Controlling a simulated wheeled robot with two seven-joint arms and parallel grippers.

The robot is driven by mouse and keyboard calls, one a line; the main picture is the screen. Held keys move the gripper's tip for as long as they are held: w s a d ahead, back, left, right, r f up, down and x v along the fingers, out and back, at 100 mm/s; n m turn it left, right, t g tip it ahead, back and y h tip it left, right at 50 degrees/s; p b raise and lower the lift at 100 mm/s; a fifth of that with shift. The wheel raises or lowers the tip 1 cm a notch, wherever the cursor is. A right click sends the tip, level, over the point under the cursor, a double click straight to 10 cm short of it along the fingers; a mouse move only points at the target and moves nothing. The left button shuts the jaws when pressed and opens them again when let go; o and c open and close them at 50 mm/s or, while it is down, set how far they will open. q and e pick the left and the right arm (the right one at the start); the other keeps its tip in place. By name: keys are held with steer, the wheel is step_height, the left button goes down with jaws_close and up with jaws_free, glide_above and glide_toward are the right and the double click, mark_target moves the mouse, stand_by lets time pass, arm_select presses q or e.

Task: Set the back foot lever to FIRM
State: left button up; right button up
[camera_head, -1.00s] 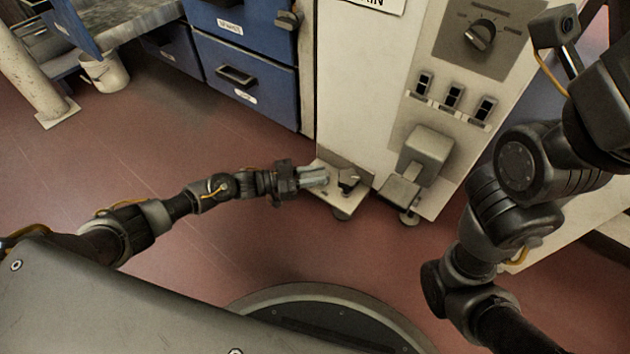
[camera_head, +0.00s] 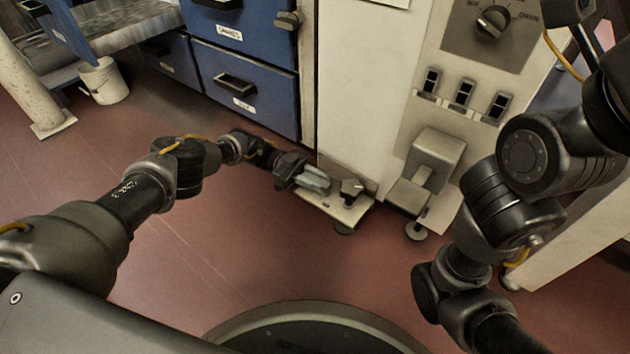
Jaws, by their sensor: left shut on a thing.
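The back foot lever (camera_head: 351,187) is a small dark piece on a low pale foot plate (camera_head: 345,208) at the base of the white machine. My left gripper (camera_head: 325,183) comes in from the left, low near the floor. Its pale fingers are shut at the lever's left side, and they hide the part of the lever between them. The lever's FIRM marking cannot be read here. My right arm (camera_head: 530,165) stands at the right, and its gripper is out of the picture.
The white machine (camera_head: 360,90) has a dial (camera_head: 493,21), several small switches (camera_head: 463,94) and a grey boxy pedal (camera_head: 434,158). Blue drawers (camera_head: 245,85) stand left of it. The red floor in front is clear.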

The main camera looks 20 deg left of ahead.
arm_select(q)
steer(key=shift+w+d+m+g+y, duration=0.15)
steer(key=shift+m+g+y, duration=0.25)
steer(key=shift+m+g, duration=0.6)
steer(key=o, duration=1)
steer(key=shift+d, duration=0.1)
steer(key=shift+a+n, duration=0.2)
steer(key=shift+n, duration=0.1)
